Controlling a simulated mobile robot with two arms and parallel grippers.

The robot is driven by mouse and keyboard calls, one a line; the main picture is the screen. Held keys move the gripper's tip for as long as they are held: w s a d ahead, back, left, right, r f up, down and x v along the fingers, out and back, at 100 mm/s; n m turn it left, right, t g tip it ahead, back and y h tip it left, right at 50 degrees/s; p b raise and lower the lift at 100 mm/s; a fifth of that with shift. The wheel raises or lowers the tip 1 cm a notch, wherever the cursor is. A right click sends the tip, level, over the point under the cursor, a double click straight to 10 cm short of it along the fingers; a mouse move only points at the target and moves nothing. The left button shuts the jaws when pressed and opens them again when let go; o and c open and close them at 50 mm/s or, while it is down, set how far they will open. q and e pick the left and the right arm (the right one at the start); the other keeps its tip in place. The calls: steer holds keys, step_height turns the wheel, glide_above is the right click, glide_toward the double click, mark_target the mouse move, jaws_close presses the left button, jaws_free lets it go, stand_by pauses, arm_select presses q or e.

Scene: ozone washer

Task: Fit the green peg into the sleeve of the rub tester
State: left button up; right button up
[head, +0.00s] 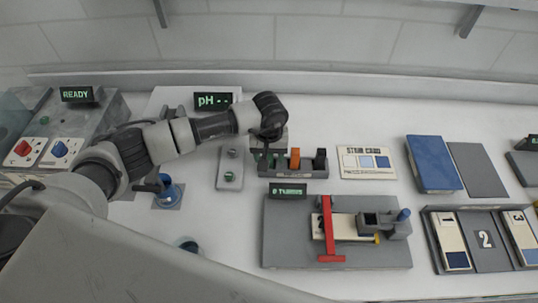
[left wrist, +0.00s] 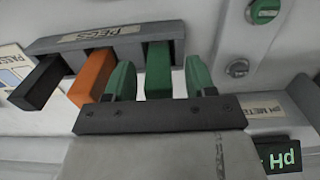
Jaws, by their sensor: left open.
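The green peg (left wrist: 158,72) stands in the peg rack (left wrist: 100,40) beside an orange peg (left wrist: 93,75) and a black peg (left wrist: 40,82). My left gripper (left wrist: 159,66) is open with one green finger on each side of the green peg. A gap shows on both sides, so the fingers do not grip it. In the head view my left gripper (head: 270,138) is over the left end of the rack (head: 297,174) and mostly hides the green peg. The rub tester (head: 285,240) has a red arm (head: 328,228) and a grey block with a dark square opening (head: 371,219), apparently the sleeve. My right gripper is not in view.
A small display (head: 288,190) stands between the rack and the tester. A stain card (head: 367,163) and a blue pad (head: 433,163) lie to the right. A grey strip with round buttons (head: 230,168) is left of the rack.

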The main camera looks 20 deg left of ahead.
arm_select(q)
steer(key=shift+w, duration=0.1)
jaws_close()
